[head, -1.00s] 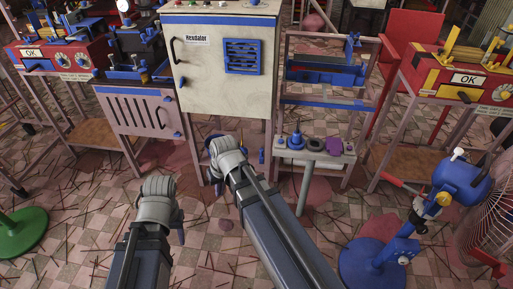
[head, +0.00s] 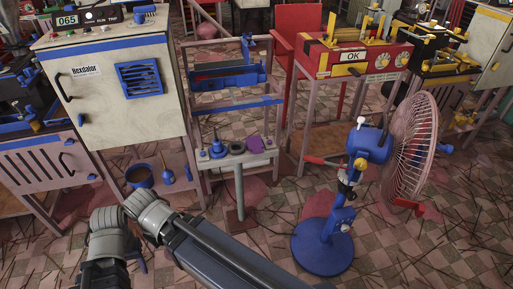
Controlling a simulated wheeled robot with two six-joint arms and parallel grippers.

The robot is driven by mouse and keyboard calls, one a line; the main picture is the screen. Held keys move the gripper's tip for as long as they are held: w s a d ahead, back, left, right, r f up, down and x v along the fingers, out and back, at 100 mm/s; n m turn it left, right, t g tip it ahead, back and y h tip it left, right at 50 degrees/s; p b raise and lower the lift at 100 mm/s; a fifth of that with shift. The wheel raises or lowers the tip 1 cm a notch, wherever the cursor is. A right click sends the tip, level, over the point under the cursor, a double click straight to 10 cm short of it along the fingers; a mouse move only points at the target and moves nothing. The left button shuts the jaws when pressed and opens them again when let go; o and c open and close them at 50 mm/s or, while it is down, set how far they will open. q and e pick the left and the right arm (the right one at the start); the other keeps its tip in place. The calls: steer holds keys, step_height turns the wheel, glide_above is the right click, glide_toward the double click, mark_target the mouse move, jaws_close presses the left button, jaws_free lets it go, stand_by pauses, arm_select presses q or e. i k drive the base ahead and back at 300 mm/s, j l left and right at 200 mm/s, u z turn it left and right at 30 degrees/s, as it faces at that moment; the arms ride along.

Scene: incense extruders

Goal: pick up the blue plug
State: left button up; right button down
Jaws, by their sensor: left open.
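A small blue piece with a pointed top, likely the blue plug (head: 217,149), stands on the small grey pedestal table (head: 262,158), left of a dark ring (head: 237,147) and a purple block (head: 254,144). My left gripper (head: 139,262) shows only in part at the lower left, low in front of the cabinet and well apart from the table. It is open, with nothing seen in it. My right arm's grey joint and dark link cross the lower middle; its gripper does not show.
A blue stand fan (head: 322,246) with a wide cage stands right of the table. A cream cabinet (head: 110,105) stands left, with a dark pot (head: 139,177) and a blue bottle (head: 167,176) on its lower shelf. Thin sticks litter the open tiled floor.

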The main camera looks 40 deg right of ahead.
mark_target(217, 149)
steer(key=i+z, duration=0.1)
steer(key=z, duration=0.75)
steer(key=i+j+z, duration=0.1)
steer(key=z, duration=0.3)
